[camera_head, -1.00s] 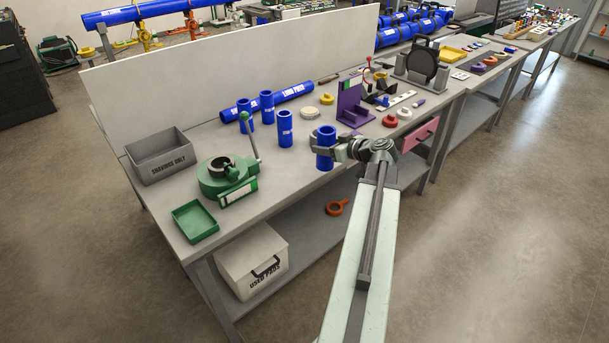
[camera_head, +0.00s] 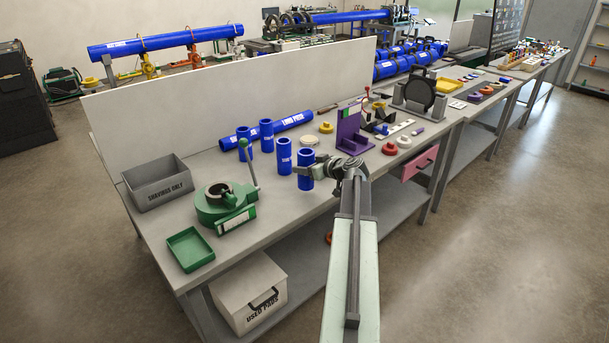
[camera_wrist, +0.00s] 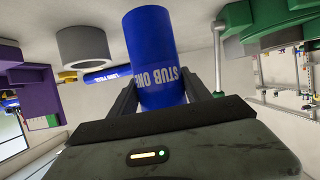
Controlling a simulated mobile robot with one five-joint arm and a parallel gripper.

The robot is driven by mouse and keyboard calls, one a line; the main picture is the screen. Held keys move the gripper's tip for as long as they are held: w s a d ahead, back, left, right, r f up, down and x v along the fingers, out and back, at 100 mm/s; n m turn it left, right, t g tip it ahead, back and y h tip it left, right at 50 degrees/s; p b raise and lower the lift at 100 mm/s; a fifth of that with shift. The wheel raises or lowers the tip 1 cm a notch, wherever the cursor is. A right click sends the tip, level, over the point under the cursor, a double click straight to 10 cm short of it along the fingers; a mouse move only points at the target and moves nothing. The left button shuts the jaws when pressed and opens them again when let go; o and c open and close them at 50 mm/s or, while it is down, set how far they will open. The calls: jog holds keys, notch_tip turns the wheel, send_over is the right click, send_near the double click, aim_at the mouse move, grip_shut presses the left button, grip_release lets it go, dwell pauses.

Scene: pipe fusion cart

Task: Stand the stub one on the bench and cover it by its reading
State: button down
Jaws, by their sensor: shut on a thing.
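Stub one (camera_head: 305,170) is a blue upright cylinder near the bench's front edge in the head view. Its label reads STUB ONE in the wrist view (camera_wrist: 155,55), where it appears upside down. My gripper (camera_head: 312,172) is shut around its side, with a dark finger on each side in the wrist view (camera_wrist: 168,88). I cannot tell whether its base touches the bench (camera_head: 262,200). Round cap-like pieces lie on the bench: yellow (camera_head: 326,127), cream (camera_head: 308,141), red (camera_head: 390,148) and pale (camera_head: 404,142). No reading is legible.
Other blue stubs (camera_head: 284,156) stand close behind-left, before a long blue pipe (camera_head: 293,122). A green clamp tool (camera_head: 222,203), green tray (camera_head: 190,249) and grey shavings bin (camera_head: 158,181) are left. A purple stand (camera_head: 350,135) is behind-right. Bare bench lies left of the held stub.

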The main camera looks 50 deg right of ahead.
jog(key=shift+w+d, duration=0.15)
jog(key=shift+w, duration=0.4)
notch_tip(320, 180, down, 4)
jog(key=b, duration=0.4)
jog(key=shift+r, duration=0.2)
jog(key=shift+f, duration=0.2)
jog(key=shift+c, duration=2.4)
grip_release()
jog(key=shift+r, duration=0.15)
jog(key=shift+s+r+p, duration=0.2)
jog(key=shift+r+p, duration=0.1)
jog(key=shift+p, duration=0.1)
jog(key=p+v, duration=0.4)
jog(key=v, duration=0.7)
jog(key=shift+s, duration=0.25)
